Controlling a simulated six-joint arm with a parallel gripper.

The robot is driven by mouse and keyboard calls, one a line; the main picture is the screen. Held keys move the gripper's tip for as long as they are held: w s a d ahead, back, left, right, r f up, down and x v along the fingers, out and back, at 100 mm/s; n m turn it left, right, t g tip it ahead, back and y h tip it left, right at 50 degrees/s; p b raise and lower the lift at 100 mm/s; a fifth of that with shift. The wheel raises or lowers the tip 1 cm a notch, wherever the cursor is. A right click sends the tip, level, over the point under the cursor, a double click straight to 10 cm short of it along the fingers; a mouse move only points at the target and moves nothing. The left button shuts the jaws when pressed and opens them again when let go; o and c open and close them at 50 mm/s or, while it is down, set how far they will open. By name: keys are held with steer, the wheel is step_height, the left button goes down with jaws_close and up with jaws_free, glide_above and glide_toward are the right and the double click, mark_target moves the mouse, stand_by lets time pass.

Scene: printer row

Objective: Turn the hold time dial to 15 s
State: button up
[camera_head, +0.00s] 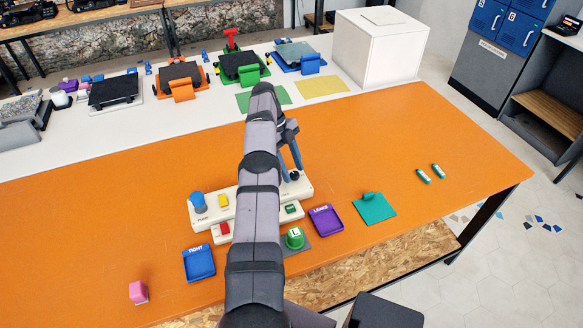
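A cream control panel (244,204) lies on the orange table, partly hidden behind my arm. A small dark knob (295,176) sits at its right end. A larger blue knob (198,202) stands at its left end. Dial markings are too small to read, so I cannot tell the set value or which knob is labelled hold time. My gripper (292,173) points down at the dark knob, its two fingers apart with tips at or just above it. I cannot tell whether they touch or grip it.
Near the panel are yellow (223,200), red (224,228) and green (291,209) buttons, a blue tray (199,264), a purple tray (326,220), a green knob (295,239) and a teal pad (373,209). A pink block (138,292) lies front left.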

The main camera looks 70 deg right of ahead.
steer(key=shift+r, duration=0.5)
step_height(320, 180, up, 9)
steer(key=p, duration=0.7)
